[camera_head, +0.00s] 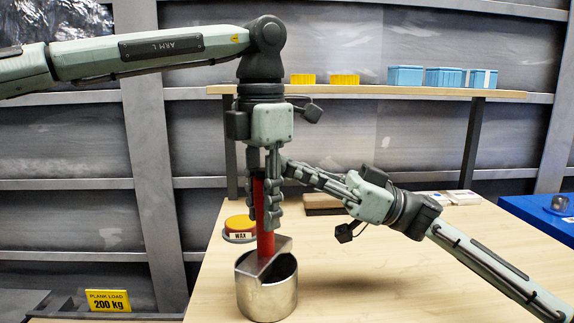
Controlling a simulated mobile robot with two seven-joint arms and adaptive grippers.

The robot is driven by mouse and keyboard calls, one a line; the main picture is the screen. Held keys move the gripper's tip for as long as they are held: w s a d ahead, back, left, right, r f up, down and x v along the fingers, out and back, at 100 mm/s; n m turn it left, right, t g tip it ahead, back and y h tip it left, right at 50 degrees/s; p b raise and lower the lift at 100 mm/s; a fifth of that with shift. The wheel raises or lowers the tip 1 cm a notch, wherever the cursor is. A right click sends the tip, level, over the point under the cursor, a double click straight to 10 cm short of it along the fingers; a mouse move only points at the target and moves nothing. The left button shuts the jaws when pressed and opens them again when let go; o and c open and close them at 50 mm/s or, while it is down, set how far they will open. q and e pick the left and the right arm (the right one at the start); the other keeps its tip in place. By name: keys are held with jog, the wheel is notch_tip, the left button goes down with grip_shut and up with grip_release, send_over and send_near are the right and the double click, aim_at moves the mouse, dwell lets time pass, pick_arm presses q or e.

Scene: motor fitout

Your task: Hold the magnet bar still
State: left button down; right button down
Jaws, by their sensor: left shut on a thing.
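The magnet bar, a red upright bar (265,243), stands with its lower end at a grey metal piece (258,266) in the mouth of a round metal can (267,297). My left gripper (267,222) points straight down and is shut on the red bar, one finger on each side. My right gripper (286,168) comes in from the right, with its fingertips close to the bar's upper part, behind or beside my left fingers. Whether it touches the bar or is open is hidden.
A yellow-topped WAX tin (240,225) sits left of the bar on the wooden table (380,280). A dark-edged block (322,203) lies behind. A shelf (400,91) holds yellow and blue bins. A blue surface (530,213) stands at right.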

jog(key=v, duration=0.9)
jog(key=shift+d, duration=0.4)
jog(key=shift+f, duration=0.1)
pick_arm(q)
jog(key=c, duration=1.2)
grip_release()
jog(key=shift+o, duration=0.2)
